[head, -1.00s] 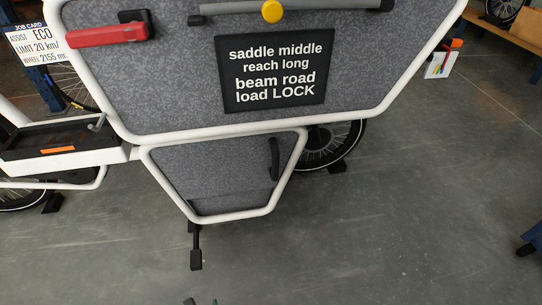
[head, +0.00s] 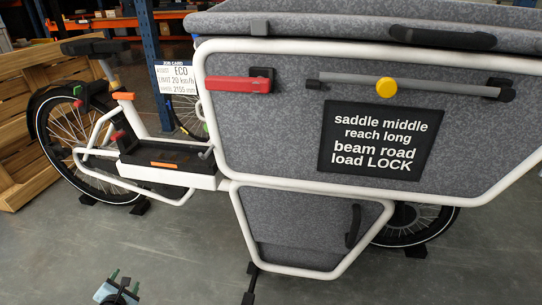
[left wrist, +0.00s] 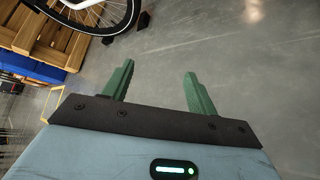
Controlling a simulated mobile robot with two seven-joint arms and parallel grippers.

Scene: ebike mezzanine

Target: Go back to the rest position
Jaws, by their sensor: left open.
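My left gripper (head: 121,280) shows at the bottom left of the head view, low in front of the cargo bike. In the left wrist view its two green fingers (left wrist: 158,88) stand apart with nothing between them, over bare grey floor. My right gripper is in neither view. The cargo bike's big grey box (head: 270,135) with a white frame fills the right of the head view. The box carries a red handle (head: 238,85), a bar with a yellow knob (head: 386,87) and a black text sign (head: 380,138). A smaller grey panel (head: 300,225) with a black handle sits below.
A job card (head: 177,79) reads ECO, 20 km/h. Wooden crates (head: 25,130) stand at the left behind the rear wheel (head: 58,150). A blue rack post (head: 148,60) rises behind the bike. The grey floor (head: 180,255) in front of the bike is clear.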

